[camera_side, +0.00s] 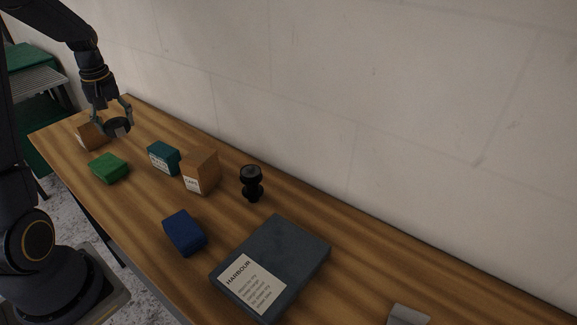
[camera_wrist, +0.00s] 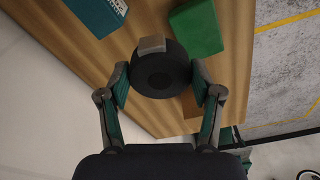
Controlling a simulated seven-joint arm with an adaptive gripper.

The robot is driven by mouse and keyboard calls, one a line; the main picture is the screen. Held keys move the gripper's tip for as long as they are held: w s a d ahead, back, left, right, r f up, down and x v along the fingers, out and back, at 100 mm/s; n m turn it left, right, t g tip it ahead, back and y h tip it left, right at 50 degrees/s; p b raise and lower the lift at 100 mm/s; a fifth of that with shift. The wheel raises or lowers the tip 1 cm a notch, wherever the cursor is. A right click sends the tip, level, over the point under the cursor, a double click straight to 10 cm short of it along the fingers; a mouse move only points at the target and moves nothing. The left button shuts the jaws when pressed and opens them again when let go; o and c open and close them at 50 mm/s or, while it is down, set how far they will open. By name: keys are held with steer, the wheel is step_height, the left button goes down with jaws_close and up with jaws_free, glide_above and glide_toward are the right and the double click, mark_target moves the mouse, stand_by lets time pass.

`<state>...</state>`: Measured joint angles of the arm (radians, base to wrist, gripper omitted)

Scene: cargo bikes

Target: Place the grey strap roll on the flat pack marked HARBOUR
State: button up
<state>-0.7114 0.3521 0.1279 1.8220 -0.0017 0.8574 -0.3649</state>
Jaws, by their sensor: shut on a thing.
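The grey strap roll (camera_side: 117,127) is a dark round roll with a lighter grey tab, at the far left end of the bench. My gripper (camera_side: 115,119) is shut on it, with one finger on each side. In the wrist view the roll (camera_wrist: 160,78) sits between the fingertips (camera_wrist: 160,84), its tab facing away from the palm. I cannot tell exactly how high it is above the wood. The flat pack marked HARBOUR (camera_side: 287,246) is a dark grey slab with a white label, lying flat near the front middle. Its top is bare, and it is out of the wrist view.
A brown box (camera_side: 90,137) stands beside the roll. A green block (camera_side: 109,168), teal box (camera_side: 163,157), taller brown box (camera_side: 201,170), black knobbed object (camera_side: 252,183) and blue block (camera_side: 184,232) stand between roll and pack. A wall runs behind; a grey object (camera_side: 408,314) is lower right.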

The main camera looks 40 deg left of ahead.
steer(key=d+r+m, duration=0.1)
steer(key=d+m, duration=0.5)
steer(key=d, duration=2.2)
steer(key=s+d+r+m+h, duration=0.1)
steer(key=s+d+m, duration=0.45)
steer(key=d, duration=0.35)
steer(key=s+d+r+m, duration=0.1)
steer(key=s+d+m, duration=0.3)
steer(key=s+d, duration=0.3)
glide_above(273, 259)
steer(key=s, duration=0.2)
steer(key=shift+t, duration=0.4)
steer(key=f, duration=0.8)
steer(key=shift+w+a+f, duration=0.1)
steer(key=shift+w+a, duration=0.15)
steer(key=shift+a, duration=0.05)
steer(key=shift+w+d+f, duration=0.2)
steer(key=shift+w+f, duration=0.2)
steer(key=shift+f, duration=0.15)
steer(key=shift+w+d+f, duration=0.1)
steer(key=shift+w+f, duration=0.05)
steer(key=shift+f, duration=1.5)
steer(key=shift+f, duration=0.15)
